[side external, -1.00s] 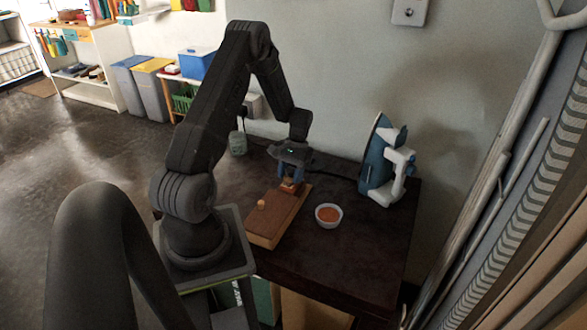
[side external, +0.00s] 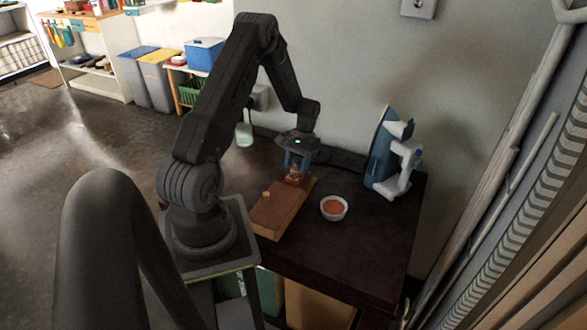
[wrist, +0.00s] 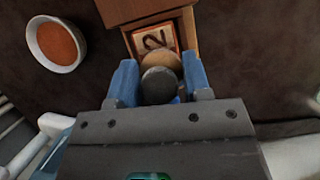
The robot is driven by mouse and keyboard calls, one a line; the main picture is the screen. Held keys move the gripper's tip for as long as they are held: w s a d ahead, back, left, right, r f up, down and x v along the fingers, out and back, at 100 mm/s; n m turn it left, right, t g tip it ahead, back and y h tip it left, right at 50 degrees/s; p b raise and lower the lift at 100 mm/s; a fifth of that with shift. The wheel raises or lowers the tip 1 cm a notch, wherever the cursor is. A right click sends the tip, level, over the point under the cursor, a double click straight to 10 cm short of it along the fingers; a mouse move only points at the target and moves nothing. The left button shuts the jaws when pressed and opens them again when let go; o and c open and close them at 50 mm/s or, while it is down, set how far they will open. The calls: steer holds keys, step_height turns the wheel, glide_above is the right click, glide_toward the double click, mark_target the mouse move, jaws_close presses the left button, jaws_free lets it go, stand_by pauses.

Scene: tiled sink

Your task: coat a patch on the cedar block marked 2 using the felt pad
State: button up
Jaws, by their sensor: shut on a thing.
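My gripper (wrist: 160,82) has blue fingers and is shut on the felt pad (wrist: 160,62), a round piece with a tan disc and a dark rounded top. In the side external view my gripper (side external: 297,168) is over the far end of a brown wooden piece. The cedar block marked 2 (wrist: 154,40) shows in the wrist view just beyond the pad, with a dark 2 on a pale face edged in orange. The pad hides its nearer part. I cannot tell whether the pad touches it.
A white bowl of orange-brown contents (side external: 334,208) stands right of the brown wooden piece (side external: 280,213), which bears a small tan peg (side external: 267,195). A blue and white appliance (side external: 390,160) stands at the table's back right. Dark tabletop (side external: 345,250) is clear in front of the bowl.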

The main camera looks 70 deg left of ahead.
steer(key=shift+w+a, duration=1.15)
step_height(320, 180, up, 8)
steer(key=shift+s+d, duration=0.1)
